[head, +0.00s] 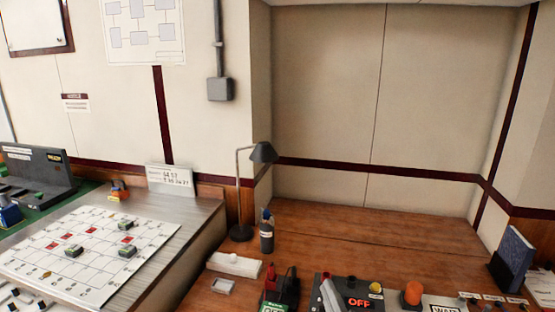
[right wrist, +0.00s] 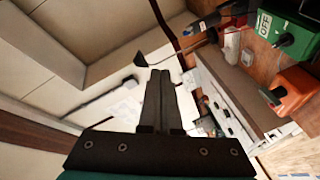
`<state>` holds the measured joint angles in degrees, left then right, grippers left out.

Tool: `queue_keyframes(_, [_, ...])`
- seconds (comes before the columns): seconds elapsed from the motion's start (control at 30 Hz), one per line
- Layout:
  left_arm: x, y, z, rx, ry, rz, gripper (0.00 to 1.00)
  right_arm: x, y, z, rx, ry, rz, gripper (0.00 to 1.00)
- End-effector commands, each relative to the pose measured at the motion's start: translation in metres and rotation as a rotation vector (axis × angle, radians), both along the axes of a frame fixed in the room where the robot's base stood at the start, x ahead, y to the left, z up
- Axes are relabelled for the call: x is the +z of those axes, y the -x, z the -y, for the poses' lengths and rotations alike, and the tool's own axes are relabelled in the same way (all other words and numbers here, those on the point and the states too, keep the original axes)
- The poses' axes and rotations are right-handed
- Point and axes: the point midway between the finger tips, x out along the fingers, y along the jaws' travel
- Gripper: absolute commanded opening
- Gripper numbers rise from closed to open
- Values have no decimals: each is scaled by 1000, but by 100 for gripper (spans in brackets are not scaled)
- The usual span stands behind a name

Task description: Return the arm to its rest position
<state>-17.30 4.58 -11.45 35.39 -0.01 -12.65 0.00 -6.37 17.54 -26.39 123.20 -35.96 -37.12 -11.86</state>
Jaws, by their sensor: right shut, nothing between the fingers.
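My right gripper (right wrist: 160,74) shows clearly in the right wrist view, its two dark fingers lying side by side and touching. Nothing is between them. In the right wrist view it is clear of the green box marked OFF (right wrist: 297,35) and the orange box (right wrist: 303,92), which lie to its right. In the head view I cannot clearly pick the gripper out among the dark shapes at the bottom edge. My left gripper is not in view.
A desk lamp (head: 239,190) and a dark bottle (head: 267,236) stand on the wooden desk (head: 370,230). A dark box marked OFF (head: 358,290) and an orange knob (head: 412,293) are at the front. A blue book (head: 513,258) stands at right. A gridded board (head: 95,245) lies left. The desk's back is clear.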

Motion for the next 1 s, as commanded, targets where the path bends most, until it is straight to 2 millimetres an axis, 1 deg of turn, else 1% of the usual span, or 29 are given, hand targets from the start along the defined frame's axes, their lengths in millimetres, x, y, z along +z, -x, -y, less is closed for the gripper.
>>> queue_keyframes(0.03, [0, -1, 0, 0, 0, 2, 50, -19, 13, 15, -72, -82, -104, 0])
queue_keyframes(0.07, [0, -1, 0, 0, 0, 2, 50, -31, 21, 24, -114, -131, -166, 0])
queue_keyframes(0.1, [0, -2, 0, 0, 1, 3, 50, -47, 33, 34, -170, -191, -252, 0])
queue_keyframes(0.13, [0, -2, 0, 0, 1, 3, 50, -59, 44, 41, -211, -237, -317, 0])
queue_keyframes(0.17, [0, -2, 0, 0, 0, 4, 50, -70, 55, 47, -249, -278, -379, 0])
queue_keyframes(0.2, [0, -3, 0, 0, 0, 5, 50, -84, 71, 54, -299, -332, -462, 0])
queue_keyframes(0.27, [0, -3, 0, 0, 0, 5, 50, -102, 96, 61, -366, -399, -577, 0])
queue_keyframes(0.3, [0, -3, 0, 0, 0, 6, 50, -112, 111, 64, -404, -439, -647, 0])
queue_keyframes(0.4, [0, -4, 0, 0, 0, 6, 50, -131, 149, 68, -486, -518, -798, 0])
queue_keyframes(0.5, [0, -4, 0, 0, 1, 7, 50, -144, 184, 69, -551, -578, -931, 0])
queue_keyframes(0.67, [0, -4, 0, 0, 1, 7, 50, -155, 238, 67, -641, -652, -1124, 0])
queue_keyframes(0.87, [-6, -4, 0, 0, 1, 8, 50, -203, 230, 65, -649, -643, -1148, 0])
queue_keyframes(0.97, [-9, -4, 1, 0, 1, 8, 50, -229, 227, 65, -652, -638, -1157, 0])
queue_keyframes(1.0, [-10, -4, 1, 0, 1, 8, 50, -241, 227, 64, -653, -635, -1162, 0])
